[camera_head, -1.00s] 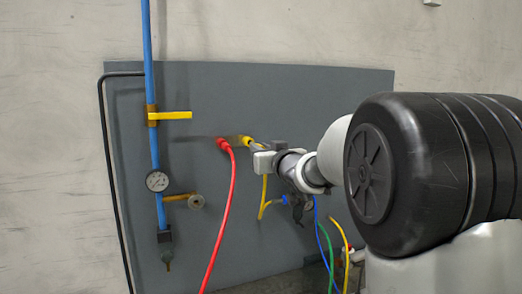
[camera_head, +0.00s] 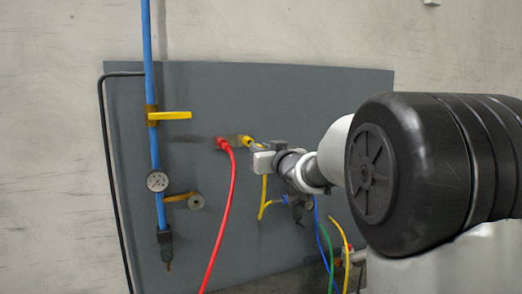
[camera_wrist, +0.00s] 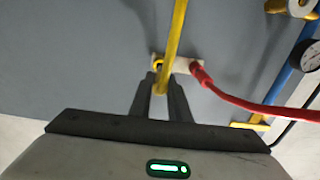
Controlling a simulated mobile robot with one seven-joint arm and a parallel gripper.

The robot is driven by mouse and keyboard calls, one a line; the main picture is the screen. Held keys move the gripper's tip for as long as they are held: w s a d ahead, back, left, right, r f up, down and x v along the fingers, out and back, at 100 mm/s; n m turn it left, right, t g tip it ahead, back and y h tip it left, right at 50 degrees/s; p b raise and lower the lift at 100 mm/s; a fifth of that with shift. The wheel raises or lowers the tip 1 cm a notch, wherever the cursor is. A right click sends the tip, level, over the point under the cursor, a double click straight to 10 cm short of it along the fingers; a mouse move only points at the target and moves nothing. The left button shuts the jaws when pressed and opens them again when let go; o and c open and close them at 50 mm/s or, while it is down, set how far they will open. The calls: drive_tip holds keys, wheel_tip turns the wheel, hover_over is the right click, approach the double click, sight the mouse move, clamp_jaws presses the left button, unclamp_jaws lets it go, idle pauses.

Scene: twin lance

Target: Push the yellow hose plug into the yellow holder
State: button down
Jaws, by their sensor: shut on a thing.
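The yellow hose plug (camera_head: 249,141) is in my gripper (camera_head: 257,148), facing the grey panel just right of the red plug (camera_head: 223,144). In the wrist view my gripper (camera_wrist: 160,84) has its two dark fingers on either side of the yellow hose (camera_wrist: 174,35), which hides most of the plug. A pale plate (camera_wrist: 182,66) on the panel carries a yellow ring, the yellow holder (camera_wrist: 157,62), just beyond my fingertips. The red plug sits at the plate's right end in that view. Whether the yellow plug's tip touches or enters the holder is hidden.
The red hose (camera_head: 226,212) hangs down left of my gripper. A blue pipe (camera_head: 153,100) with a yellow lever (camera_head: 174,115) and gauge (camera_head: 157,181) stands further left. Blue, green and yellow hoses hang below right. The panel (camera_head: 290,90) above is bare.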

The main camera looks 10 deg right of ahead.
drive_tip(key=shift+w+a+p, duration=0.25)
drive_tip(key=shift+w+p, duration=0.05)
drive_tip(key=shift+w, duration=0.9)
drive_tip(key=shift+w+a+p, duration=0.25)
drive_tip(key=shift+w, duration=0.9)
idle(1.4)
drive_tip(key=c, duration=1.9)
unclamp_jaws()
drive_tip(key=shift+c, duration=0.2)
drive_tip(key=shift+o, duration=0.2)
drive_tip(key=o, duration=0.5)
